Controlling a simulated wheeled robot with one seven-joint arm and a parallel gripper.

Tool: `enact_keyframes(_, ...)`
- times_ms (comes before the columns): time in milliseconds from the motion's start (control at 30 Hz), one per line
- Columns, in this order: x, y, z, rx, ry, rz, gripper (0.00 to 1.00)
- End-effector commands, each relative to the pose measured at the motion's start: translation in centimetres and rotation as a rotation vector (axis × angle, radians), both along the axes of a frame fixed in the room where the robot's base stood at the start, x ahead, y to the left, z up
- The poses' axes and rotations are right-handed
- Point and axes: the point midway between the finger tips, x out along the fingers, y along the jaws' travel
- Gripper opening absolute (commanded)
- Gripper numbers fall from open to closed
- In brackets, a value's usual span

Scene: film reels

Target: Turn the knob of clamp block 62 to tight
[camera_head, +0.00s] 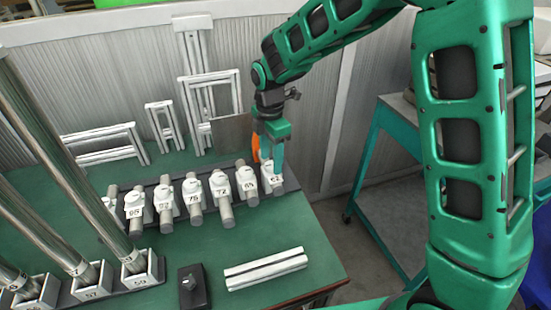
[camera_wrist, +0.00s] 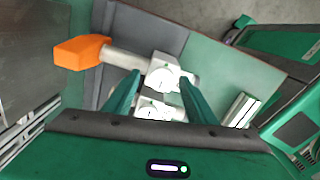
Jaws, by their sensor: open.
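Clamp block 62 (camera_head: 268,184) is the white block at the right end of a row of similar numbered blocks on the green table. In the wrist view, a white clamp block (camera_wrist: 162,62) with a rounded top part lies between my fingertips; its number is not readable there. My gripper (camera_head: 271,160) points down, right over block 62, with its fingers on either side of the block's top. My gripper also shows in the wrist view (camera_wrist: 160,78), open, with no clear finger contact. The knob's turn position cannot be told.
An orange-ended rod (camera_wrist: 78,53) sticks out beside the fingers. Neighbouring block 65 (camera_head: 246,182) stands close on the left. Tall metal posts (camera_head: 75,150) rise at the left. A black block (camera_head: 193,288) and white bars (camera_head: 265,268) lie in front, with bare table between.

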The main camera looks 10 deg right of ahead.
Motion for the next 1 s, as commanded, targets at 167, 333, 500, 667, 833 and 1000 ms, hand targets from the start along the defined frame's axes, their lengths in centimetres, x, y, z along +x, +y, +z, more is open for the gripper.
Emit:
enact_keyframes(167, 0.0, 0.0, -0.7, 0.000, 0.000, 0.000, 0.51)
enact_keyframes(333, 0.0, 0.0, -0.7, 0.000, 0.000, -0.001, 0.51)
enact_keyframes(500, 0.0, 0.0, -0.7, 0.000, 0.000, -0.001, 0.25)
enact_keyframes(667, 0.1, -2.5, -0.6, 0.000, -0.002, -0.013, 0.10)
enact_keyframes(833, 0.2, -0.7, -0.6, -0.001, -0.003, -0.017, 0.10)
enact_keyframes(1000, 0.3, -0.3, -0.6, 0.003, -0.004, -0.064, 0.10)
